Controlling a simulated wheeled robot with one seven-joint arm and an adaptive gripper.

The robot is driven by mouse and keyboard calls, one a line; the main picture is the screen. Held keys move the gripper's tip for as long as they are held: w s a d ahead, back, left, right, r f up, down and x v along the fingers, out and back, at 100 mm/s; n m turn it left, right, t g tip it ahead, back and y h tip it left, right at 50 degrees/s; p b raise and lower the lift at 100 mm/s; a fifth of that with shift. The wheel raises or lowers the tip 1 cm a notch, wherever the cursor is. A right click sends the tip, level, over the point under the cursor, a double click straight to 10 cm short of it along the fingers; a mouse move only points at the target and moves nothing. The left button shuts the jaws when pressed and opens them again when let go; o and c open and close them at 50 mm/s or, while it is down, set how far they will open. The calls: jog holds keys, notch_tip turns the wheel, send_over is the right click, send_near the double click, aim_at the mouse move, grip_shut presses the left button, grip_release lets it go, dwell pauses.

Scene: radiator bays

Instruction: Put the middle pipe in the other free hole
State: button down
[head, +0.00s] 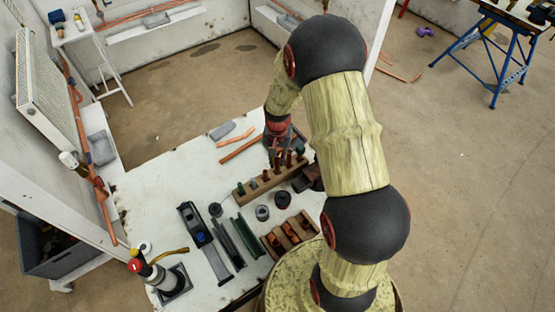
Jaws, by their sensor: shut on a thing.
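A wooden block (256,190) with a row of holes stands on the white table, with several short pipes upright in it. Some of the pipes are dark green and some are copper-brown. My gripper (277,158) is over the far half of the block, pointing down, and is shut on a pipe. The gripper's fingers hide most of that pipe. I cannot tell whether its lower end is in a hole or just above the block. The pipes are too small here to tell which holes are free.
A second wooden holder (290,233) with copper pieces stands nearer. Dark green channels (230,243), a spirit level (193,225) and dark round pieces (262,213) lie left of it. A torch (138,266) stands at the near left. Loose copper pipes (238,149) lie beyond the block.

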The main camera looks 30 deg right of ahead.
aim_at(278, 166)
jog(key=shift+f, duration=0.25)
jog(key=shift+f+b, duration=0.95)
jog(key=shift+f, duration=0.45)
jog(key=shift+f, duration=0.45)
jog(key=c, duration=1.7)
grip_release()
